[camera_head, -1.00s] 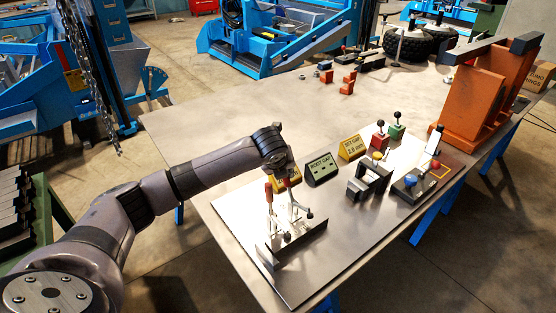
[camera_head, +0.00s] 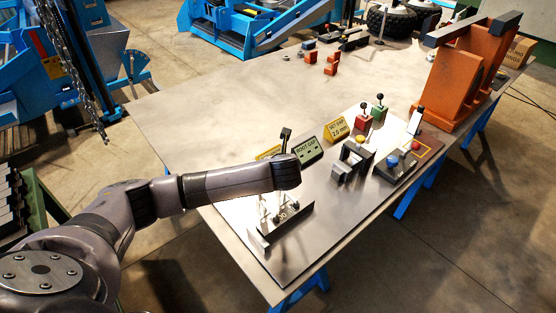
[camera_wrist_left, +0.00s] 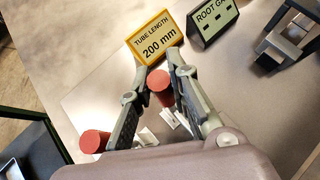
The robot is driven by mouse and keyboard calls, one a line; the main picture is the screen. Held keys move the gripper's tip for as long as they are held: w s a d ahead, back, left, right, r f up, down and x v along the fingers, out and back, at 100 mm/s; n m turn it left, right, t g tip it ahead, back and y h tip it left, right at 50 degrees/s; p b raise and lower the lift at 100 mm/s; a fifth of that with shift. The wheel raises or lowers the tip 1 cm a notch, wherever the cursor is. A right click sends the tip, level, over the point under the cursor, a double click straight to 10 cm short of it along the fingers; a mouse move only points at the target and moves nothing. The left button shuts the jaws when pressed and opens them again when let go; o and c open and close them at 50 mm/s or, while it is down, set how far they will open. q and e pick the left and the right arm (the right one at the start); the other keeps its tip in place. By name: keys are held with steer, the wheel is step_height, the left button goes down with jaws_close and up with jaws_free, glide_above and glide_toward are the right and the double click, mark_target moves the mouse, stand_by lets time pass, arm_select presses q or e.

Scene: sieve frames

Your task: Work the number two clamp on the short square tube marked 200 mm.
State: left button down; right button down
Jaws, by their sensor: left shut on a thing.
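The clamp fixture (camera_head: 286,220) stands on the metal plate in the head view, its upper part hidden behind my left arm. In the left wrist view two red clamp handles show: one (camera_wrist_left: 160,90) between the fingers of my left gripper (camera_wrist_left: 159,74), the other (camera_wrist_left: 94,142) outside them to the left. My left gripper is shut on the first handle. I cannot read a clamp number on either. A yellow sign (camera_wrist_left: 156,37) reading "TUBE LENGTH 200 mm" stands just beyond the fingertips; it is partly hidden in the head view (camera_head: 268,153). My right gripper is not in view.
A dark "ROOT GAP" sign (camera_head: 308,151) and a yellow sign (camera_head: 337,130) stand behind the fixture. A dark bracket (camera_head: 352,160) and a button box (camera_head: 397,166) are to the right. Orange blocks (camera_head: 464,85) stand at the far right. The table's middle (camera_head: 230,100) is clear.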

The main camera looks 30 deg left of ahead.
arm_select(q)
steer(key=c, duration=1.5)
jaws_free()
steer(key=shift+s, duration=0.1)
steer(key=v, duration=1.2)
